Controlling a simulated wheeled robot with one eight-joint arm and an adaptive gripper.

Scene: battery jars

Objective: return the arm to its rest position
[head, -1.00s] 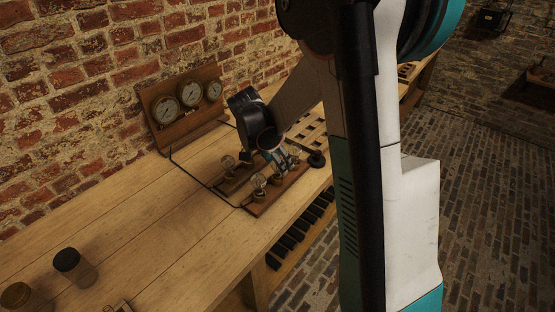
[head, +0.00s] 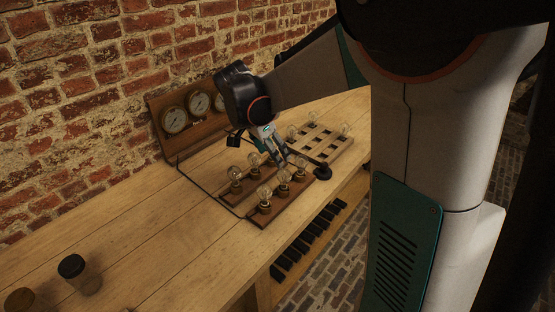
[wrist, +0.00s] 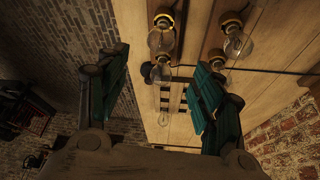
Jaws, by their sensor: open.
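My gripper (head: 281,158) is over the bulb boards on the bench, at the end of my raised arm. In the wrist view its two green-padded fingers (wrist: 160,64) stand wide apart, with no object held between them. Glass bulbs in brass sockets stand on two wooden boards under it. The front board (head: 268,217) carries several bulbs, among them a near one (head: 264,195). The rear board (head: 227,194) carries bulbs too, one of them at its left end (head: 235,174). The fingertips overlap the far bulbs in the head view, so I cannot tell the gap.
A slotted wooden rack (head: 335,147) with bulbs lies behind the boards. A panel with round gauges (head: 174,120) leans near the brick wall. A black round knob (head: 322,172) stands beside the boards. Dark-lidded jars (head: 72,266) stand at the near left. The bench middle (head: 150,235) is clear.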

